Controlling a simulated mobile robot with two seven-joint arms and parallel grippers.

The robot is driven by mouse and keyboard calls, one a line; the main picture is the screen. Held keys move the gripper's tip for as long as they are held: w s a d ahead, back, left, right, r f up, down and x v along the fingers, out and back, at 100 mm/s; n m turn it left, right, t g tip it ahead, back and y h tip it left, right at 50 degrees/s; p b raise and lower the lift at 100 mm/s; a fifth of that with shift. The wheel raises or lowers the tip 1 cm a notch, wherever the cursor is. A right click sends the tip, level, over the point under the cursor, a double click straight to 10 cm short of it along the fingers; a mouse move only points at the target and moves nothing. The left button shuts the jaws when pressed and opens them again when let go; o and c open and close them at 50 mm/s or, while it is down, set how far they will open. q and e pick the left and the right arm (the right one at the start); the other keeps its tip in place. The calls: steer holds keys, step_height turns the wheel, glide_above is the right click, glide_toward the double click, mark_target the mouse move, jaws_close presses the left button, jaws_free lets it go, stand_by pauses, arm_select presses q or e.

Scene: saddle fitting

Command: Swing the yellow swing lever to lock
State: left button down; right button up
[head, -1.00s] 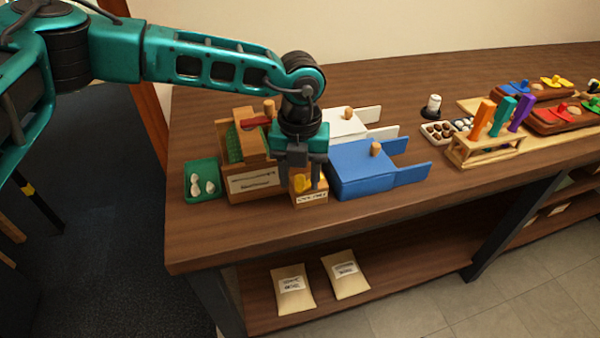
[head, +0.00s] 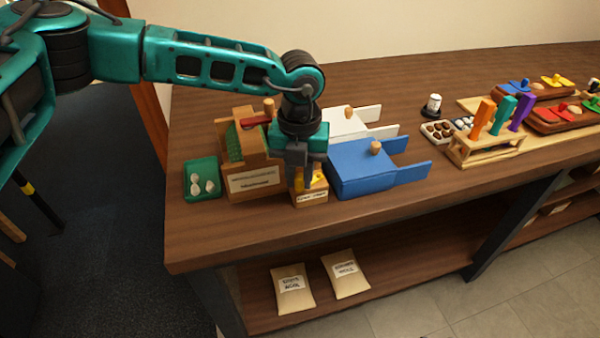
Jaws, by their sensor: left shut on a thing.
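The yellow swing lever (head: 317,180) sits on top of a small labelled wooden block (head: 311,197) near the table's front, between the larger wooden box and the blue box. My left gripper (head: 303,182) points down over this block. It is shut on the yellow lever, and its fingers hide part of it. Whether the lever is at its lock position cannot be told. My right gripper does not show.
A labelled wooden box (head: 252,183) stands close left of the gripper, with a green tray (head: 201,180) beyond it. A blue box (head: 362,170) is close on the right. A rack with coloured handles (head: 486,148) stands further right. The table front is clear.

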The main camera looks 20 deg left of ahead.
arm_select(q)
steer(key=shift+w+a+f+m+b, duration=0.1)
steer(key=shift+w+a+m+b, duration=0.2)
steer(key=shift+m, duration=0.4)
steer(key=shift+w+a+m, duration=0.1)
steer(key=shift+m, duration=0.6)
steer(key=c, duration=1)
jaws_free()
